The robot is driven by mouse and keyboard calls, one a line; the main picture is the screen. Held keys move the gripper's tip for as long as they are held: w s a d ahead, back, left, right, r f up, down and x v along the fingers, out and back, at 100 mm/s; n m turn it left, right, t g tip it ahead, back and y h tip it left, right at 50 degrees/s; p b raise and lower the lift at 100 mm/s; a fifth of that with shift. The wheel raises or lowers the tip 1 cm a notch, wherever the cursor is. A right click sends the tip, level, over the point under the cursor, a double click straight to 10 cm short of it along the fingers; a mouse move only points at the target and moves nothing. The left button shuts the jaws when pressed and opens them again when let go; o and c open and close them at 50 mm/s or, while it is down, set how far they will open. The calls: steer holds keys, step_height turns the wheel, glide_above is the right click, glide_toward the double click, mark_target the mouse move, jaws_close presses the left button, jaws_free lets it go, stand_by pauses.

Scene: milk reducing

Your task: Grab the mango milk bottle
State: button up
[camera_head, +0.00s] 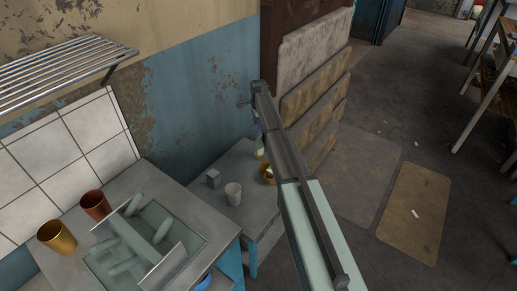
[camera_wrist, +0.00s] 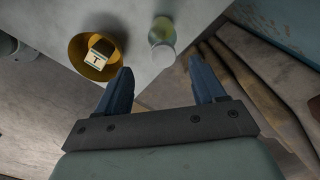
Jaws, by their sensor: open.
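A small bottle with a pale rounded top and a yellowish-green lower part, which seems to be the mango milk bottle, stands on the grey table near its edge. In the wrist view the bottle (camera_wrist: 162,38) is ahead of my gripper (camera_wrist: 161,72), roughly between the lines of the two blue fingers but beyond their tips. The fingers are apart with nothing between them. In the head view the bottle (camera_head: 259,150) is just left of my arm, which partly covers it. No label is readable.
A yellow bowl (camera_wrist: 78,66) holding a dark and cream object stands beside the bottle. A sink counter with red (camera_head: 95,205) and gold cups (camera_head: 57,238) is left.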

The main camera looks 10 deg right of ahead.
mark_target(259, 145)
steer(key=shift+w+f, duration=0.2)
steer(key=shift+f, duration=3.45)
steer(key=shift+c, duration=0.3)
jaws_close()
